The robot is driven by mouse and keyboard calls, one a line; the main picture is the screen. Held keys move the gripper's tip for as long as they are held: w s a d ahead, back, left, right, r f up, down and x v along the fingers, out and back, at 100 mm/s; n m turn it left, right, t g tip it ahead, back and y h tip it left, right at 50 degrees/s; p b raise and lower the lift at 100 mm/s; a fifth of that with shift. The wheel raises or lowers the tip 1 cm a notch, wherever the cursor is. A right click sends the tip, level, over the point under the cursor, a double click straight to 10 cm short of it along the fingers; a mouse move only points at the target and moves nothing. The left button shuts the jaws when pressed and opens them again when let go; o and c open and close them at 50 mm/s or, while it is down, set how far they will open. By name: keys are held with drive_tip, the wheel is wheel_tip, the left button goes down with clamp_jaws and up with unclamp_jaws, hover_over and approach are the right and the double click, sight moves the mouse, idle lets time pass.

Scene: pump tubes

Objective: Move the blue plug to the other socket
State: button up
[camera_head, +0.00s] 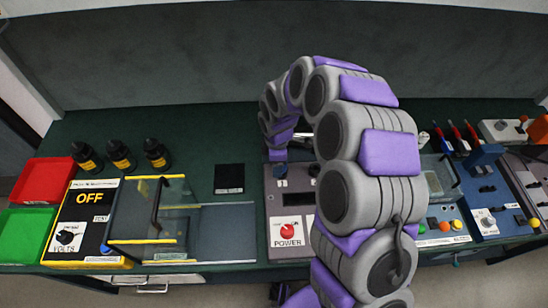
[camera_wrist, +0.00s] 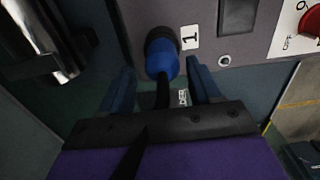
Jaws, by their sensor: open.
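The blue plug (camera_wrist: 162,64) sits in the dark round socket beside the label "1" (camera_wrist: 190,37) on the grey panel (camera_wrist: 205,55) in the wrist view. A black cable (camera_wrist: 162,95) runs down from it. My gripper (camera_wrist: 164,86) is open, with one dark blue finger on each side of the plug and cable. A gap shows at both sides, so the fingers look apart from the plug. I cannot clearly tell where the other socket is.
A red POWER knob (camera_head: 289,228) is on the panel's front. Left stand a clear-lidded box (camera_head: 150,215), an OFF VOLTS unit (camera_head: 75,225), black bottles (camera_head: 120,155), a red bin (camera_head: 42,180) and a green bin (camera_head: 25,232). A metal cylinder (camera_wrist: 45,45) is left of the plug.

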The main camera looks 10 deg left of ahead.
sight(287, 170)
drive_tip(key=d, duration=0.3)
drive_tip(key=shift+d+r, duration=0.3)
drive_tip(key=shift+r, duration=0.05)
drive_tip(key=shift+c, duration=1.1)
drive_tip(key=a, duration=0.3)
drive_tip(key=shift+a+f, duration=0.1)
drive_tip(key=shift+f, duration=0.15)
drive_tip(key=c, duration=0.6)
drive_tip(key=shift+c, duration=0.8)
drive_tip(key=shift+d+r, duration=0.15)
drive_tip(key=shift+d, duration=0.9)
drive_tip(key=shift+c, duration=0.7)
drive_tip(key=o, duration=0.5)
drive_tip(key=shift+a, duration=0.15)
drive_tip(key=shift+c, duration=0.2)
drive_tip(key=shift+a, duration=0.2)
drive_tip(key=c, duration=0.3)
clamp_jaws()
